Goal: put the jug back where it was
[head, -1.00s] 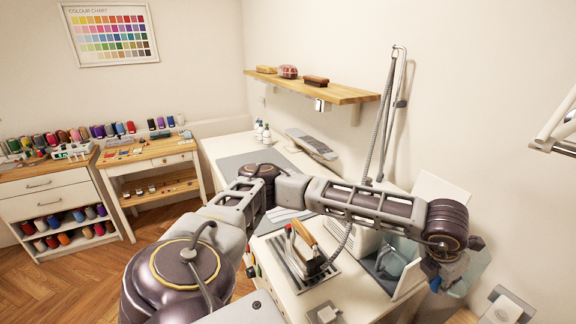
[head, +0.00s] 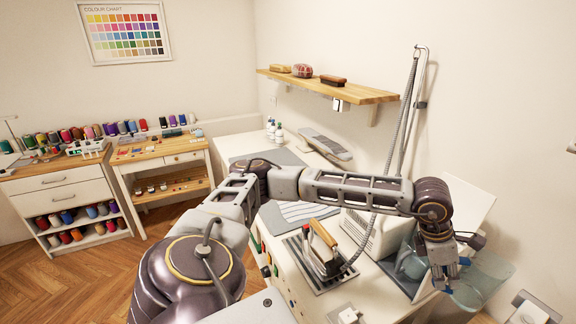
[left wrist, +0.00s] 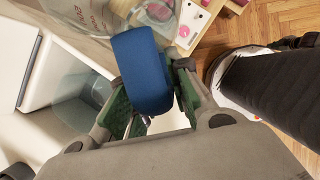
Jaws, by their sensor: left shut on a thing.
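The clear jug (head: 482,282) with a blue handle hangs at the right in the head view, off the right end of the white worktop (head: 375,295). My left gripper (head: 452,278) is shut on the jug's handle. In the left wrist view the blue handle (left wrist: 140,70) sits between the green-padded fingers of that gripper (left wrist: 150,98). The jug's clear body with red markings (left wrist: 95,18) is partly hidden behind the handle. A translucent bluish shape (head: 410,262) shows just left of the gripper; I cannot tell exactly what it is. My right gripper is out of view.
An iron (head: 323,250) stands on a slatted rest on the worktop, its hose rising to a stand (head: 413,100). A wooden shelf (head: 330,87) runs along the wall. The floor (head: 110,280) at left is clear.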

